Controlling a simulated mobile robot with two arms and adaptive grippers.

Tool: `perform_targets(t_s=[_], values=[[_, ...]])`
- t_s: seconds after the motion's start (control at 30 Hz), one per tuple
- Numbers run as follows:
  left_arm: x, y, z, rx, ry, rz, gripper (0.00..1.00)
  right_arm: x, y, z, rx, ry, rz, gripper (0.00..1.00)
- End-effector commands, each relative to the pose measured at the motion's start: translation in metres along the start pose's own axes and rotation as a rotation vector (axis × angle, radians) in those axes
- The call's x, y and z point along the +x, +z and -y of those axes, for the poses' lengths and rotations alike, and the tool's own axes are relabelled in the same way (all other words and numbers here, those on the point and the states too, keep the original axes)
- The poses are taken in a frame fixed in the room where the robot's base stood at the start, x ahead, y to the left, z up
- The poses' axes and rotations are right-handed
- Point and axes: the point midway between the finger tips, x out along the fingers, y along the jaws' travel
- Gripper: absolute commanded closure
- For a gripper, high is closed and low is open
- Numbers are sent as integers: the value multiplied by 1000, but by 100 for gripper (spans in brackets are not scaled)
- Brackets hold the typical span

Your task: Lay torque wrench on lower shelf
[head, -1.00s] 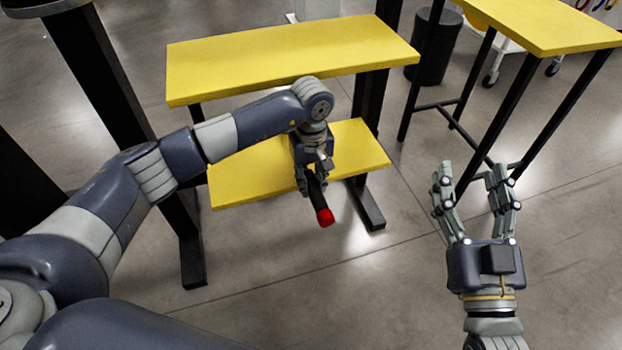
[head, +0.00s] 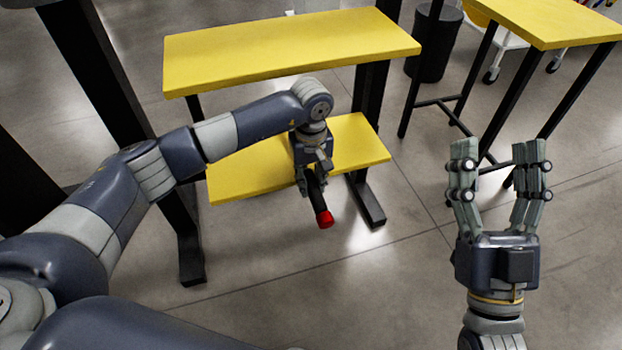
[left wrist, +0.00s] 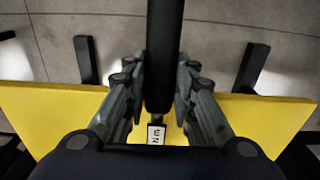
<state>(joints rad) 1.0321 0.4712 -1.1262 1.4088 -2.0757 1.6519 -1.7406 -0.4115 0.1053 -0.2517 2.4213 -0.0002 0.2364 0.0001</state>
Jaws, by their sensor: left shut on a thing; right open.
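The torque wrench (head: 323,214) shows in the head view as a black handle with a red end, pointing down and toward me past the lower shelf's front edge. My left gripper (head: 315,184) is shut on it, over the front part of the yellow lower shelf (head: 240,175). In the left wrist view the black handle (left wrist: 163,60) runs between the fingers, with a white label below it. The wrench's far part is hidden, and I cannot tell whether it touches the shelf. My right gripper (head: 500,165) is open and empty, off to the right over the floor.
The yellow upper shelf (head: 290,48) lies above and behind the lower one. Black legs (head: 368,198) stand at the sides. Another yellow table (head: 550,25) is at the right, with a black bin (head: 436,45) behind. The lower shelf's visible top is bare.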

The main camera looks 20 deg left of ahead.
Motion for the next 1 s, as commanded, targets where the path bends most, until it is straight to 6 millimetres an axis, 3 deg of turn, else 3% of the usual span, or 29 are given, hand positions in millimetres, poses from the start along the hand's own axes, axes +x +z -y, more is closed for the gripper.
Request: perform_targets(t_s=[1.0], values=[[6,0,2,-5,-6,4,100,-1,-16,2,3,-4,-81,40]])
